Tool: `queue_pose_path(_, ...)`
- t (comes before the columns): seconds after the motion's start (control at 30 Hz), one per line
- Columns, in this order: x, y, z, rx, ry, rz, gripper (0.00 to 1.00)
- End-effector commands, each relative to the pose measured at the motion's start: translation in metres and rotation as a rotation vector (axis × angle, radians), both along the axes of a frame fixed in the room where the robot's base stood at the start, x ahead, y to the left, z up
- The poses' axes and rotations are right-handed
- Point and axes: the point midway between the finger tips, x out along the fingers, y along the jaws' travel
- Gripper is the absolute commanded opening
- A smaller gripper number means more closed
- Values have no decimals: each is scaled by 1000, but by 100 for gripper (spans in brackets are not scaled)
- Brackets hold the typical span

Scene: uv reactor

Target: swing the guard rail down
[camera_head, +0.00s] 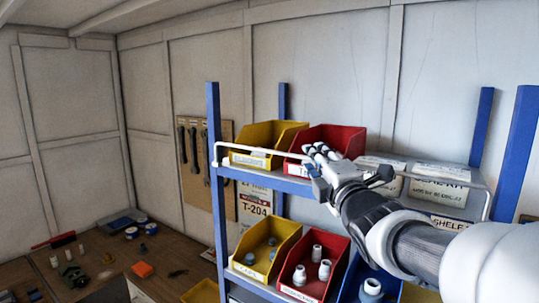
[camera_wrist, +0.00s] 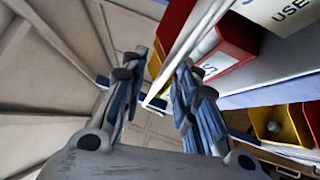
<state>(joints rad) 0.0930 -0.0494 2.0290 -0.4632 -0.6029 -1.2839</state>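The guard rail (camera_head: 262,148) is a thin white bar along the front of the upper shelf, raised above its edge. It bends down at its left end by the blue post and at its right end (camera_head: 488,203). My gripper (camera_head: 316,158) is at the rail left of its middle and hides part of it. In the wrist view the rail (camera_wrist: 188,52) runs diagonally between the fingers of my gripper (camera_wrist: 157,75). The fingers are apart, with gaps beside the bar. Whether either finger touches it I cannot tell.
On the upper shelf, behind the rail, stand a yellow bin (camera_head: 273,135), a red bin (camera_head: 345,140) and white labelled boxes (camera_head: 440,184). More bins with white parts (camera_head: 312,262) fill the shelf below. A cluttered wooden bench (camera_head: 110,262) is at left.

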Motion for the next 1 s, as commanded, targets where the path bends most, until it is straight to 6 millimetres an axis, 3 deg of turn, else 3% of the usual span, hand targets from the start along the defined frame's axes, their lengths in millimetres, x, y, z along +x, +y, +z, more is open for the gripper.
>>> queue_pose_path(0.37,7,1,1,0,0,0,28)
queue_pose_path(0.8,6,1,1,0,0,0,0)
queue_pose_path(1.0,6,1,1,0,0,0,0)
